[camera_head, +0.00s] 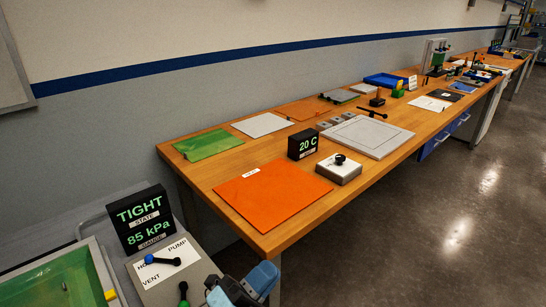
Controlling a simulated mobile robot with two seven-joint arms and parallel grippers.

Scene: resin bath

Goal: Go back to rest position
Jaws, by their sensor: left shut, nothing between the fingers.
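My left gripper (243,288) is in the head view at the bottom edge, just right of the grey pump control box (165,275). It is shut with nothing in it and is partly cut off by the picture's edge. It is apart from the workbench (262,232), in front of its near corner. My right gripper is not in view.
A black display (140,218) reading TIGHT and 85 kPa stands behind the control box. A green-lined tray (50,285) is at the lower left. The bench carries an orange mat (270,195), a 20 C display (303,144) and a grey-white box (338,169). Floor at right is clear.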

